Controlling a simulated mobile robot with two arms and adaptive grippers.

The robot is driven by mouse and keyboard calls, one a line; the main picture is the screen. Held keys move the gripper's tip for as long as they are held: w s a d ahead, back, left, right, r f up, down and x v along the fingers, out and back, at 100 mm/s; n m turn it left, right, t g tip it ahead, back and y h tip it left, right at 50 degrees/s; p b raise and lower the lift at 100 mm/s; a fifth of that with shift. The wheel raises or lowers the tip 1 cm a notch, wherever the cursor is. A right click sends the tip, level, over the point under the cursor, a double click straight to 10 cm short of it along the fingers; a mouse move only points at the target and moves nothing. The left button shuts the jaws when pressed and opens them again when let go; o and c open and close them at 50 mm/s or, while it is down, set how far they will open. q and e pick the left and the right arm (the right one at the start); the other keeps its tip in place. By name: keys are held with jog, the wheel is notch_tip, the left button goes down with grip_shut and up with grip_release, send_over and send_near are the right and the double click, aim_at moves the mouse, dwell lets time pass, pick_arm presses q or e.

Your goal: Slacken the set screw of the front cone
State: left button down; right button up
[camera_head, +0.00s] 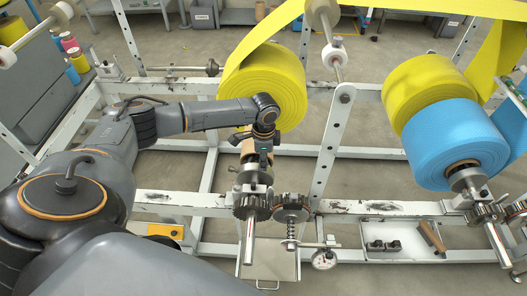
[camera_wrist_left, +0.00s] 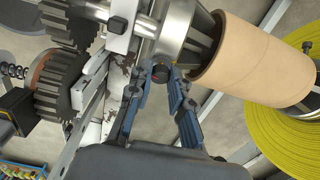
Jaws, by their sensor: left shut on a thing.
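The front cone (camera_wrist_left: 180,28) is a bright metal cone that goes into the end of a brown cardboard core (camera_wrist_left: 250,60). In the head view the cone (camera_head: 252,174) shows just below my left gripper. The set screw (camera_wrist_left: 160,71) is a small dark round head with a reddish tint at the cone's collar. My left gripper (camera_wrist_left: 162,76) has its blue-grey fingertips shut on the screw from both sides. In the head view this gripper (camera_head: 256,158) is small and its fingertips are partly hidden. My right gripper is not in view.
Dark gears (camera_head: 252,207) sit on the shaft in front of the cone. A yellow roll (camera_head: 265,90) is behind the gripper; a blue roll (camera_head: 455,145) is at the right. A white frame rail (camera_head: 370,208) crosses below. A dial gauge (camera_head: 324,259) hangs near the gears.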

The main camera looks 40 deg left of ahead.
pick_arm(q)
jog(key=shift+r+n+p, duration=0.2)
jog(key=shift+n+p, duration=0.4)
jog(key=shift+p, duration=0.05)
jog(key=shift+f+t, duration=0.15)
jog(key=shift+t, duration=0.15)
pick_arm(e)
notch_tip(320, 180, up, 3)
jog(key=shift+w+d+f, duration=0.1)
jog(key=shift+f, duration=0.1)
pick_arm(q)
jog(key=c, duration=1.2)
grip_release()
notch_tip(320, 180, up, 12)
jog(key=shift+s+d, duration=0.3)
jog(key=shift+f, duration=0.1)
